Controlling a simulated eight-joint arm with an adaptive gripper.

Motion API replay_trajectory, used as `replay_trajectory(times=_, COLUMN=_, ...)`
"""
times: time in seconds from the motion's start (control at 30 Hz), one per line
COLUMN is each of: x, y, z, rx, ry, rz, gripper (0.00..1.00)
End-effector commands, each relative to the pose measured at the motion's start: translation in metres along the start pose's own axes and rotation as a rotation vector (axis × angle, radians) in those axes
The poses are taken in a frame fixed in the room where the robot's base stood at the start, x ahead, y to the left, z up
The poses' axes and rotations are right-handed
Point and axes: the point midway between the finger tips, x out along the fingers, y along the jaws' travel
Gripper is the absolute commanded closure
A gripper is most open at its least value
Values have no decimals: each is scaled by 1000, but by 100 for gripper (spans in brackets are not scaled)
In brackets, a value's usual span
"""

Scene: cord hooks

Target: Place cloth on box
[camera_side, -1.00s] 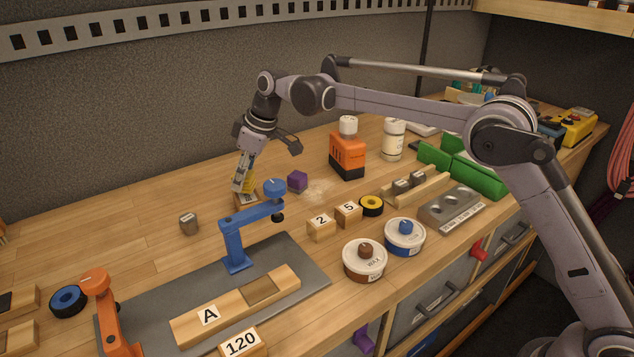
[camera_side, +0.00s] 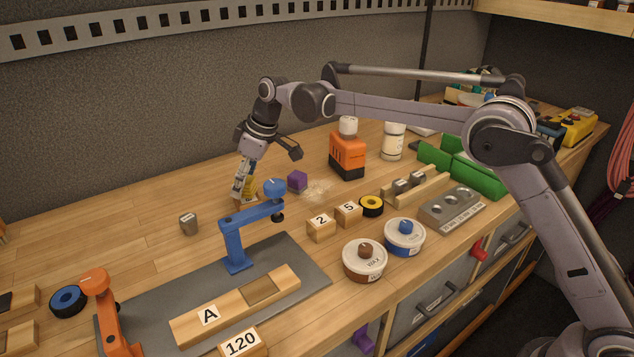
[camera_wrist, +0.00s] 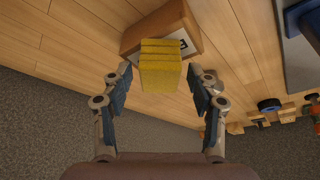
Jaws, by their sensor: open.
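A yellow folded cloth (camera_wrist: 160,68) lies between the two fingers of my gripper (camera_wrist: 160,85) in the wrist view, with a small gap on each side. Behind it is a wooden box (camera_wrist: 187,20) with a white label; the cloth overlaps the box there and appears to sit on it. In the side view my gripper (camera_side: 243,192) points down over the box, with a sliver of yellow cloth showing beside the fingers. The fingers hide most of the box and cloth there. My gripper is open.
A purple cube (camera_side: 297,181) stands to the right of the gripper, and a grey cylinder (camera_side: 188,223) to its left. A blue clamp (camera_side: 236,240) stands in front on a grey mat (camera_side: 312,285). An orange block (camera_side: 347,155) is farther right.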

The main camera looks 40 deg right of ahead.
Motion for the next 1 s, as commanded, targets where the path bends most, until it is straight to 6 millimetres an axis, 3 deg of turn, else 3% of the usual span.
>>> replay_trajectory(times=0.17, x=-20, y=0, z=0, rx=1, ry=0, rz=0, gripper=41)
replay_trajectory(times=0.6, x=-102, y=0, z=0, rx=1, ry=0, rz=0, gripper=41)
replay_trajectory(times=0.87, x=-124, y=0, z=2, rx=6, ry=1, rz=4, gripper=41)
replay_trajectory(times=1.0, x=-141, y=0, z=17, rx=49, ry=9, rz=28, gripper=41)
